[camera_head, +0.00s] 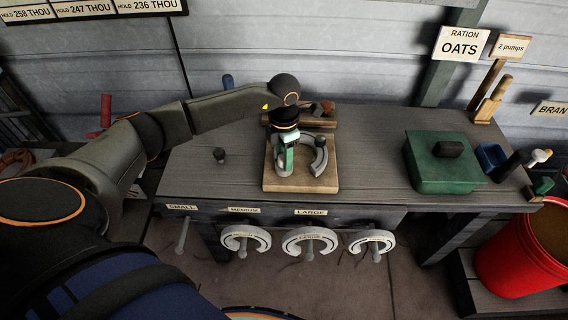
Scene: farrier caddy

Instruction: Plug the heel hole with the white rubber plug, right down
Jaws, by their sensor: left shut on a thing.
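A light grey horseshoe (321,160) lies on a wooden board (300,185) on the bench. Its right arm shows clearly, while my gripper covers much of its left side. My left gripper (281,165) points down over the left side of the shoe, low at the board. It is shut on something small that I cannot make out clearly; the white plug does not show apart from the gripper. The heel hole is hidden or too small to tell. A small dark knob-like piece (219,155) stands on the bench left of the board. My right gripper is not in view.
A green box (440,170) and a blue cup (490,156) stand on the right of the bench. Wooden pieces (318,121) lie behind the board. Several horseshoes hang on pegs below the front edge, one under the LARGE label (310,212). The bench between board and box is clear.

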